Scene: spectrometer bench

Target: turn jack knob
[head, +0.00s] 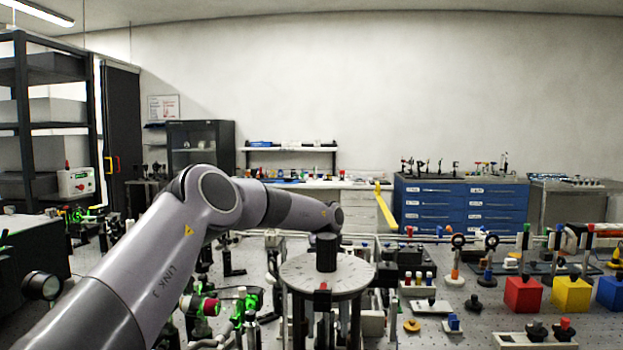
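A round grey plate (300,272) on dark legs stands at the bottom centre in the head view, with a black cylinder (326,258) upright on it. A small red and black part shows at the plate's front edge. I cannot tell whether this stand is the jack, and I cannot make out a jack knob for sure. A red round knob-like part (211,307) sits on a device left of the plate. My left arm reaches in from the left and ends just behind the black cylinder. Its gripper is not visible. My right arm and gripper are not in view.
The optical bench is crowded with posts and mounts. Red (523,295), yellow (571,295) and blue (611,293) blocks stand at the right. A yellow bar (384,207) rises behind the plate. A blue drawer cabinet (460,205) stands at the back. Small bare bench patches show at lower right.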

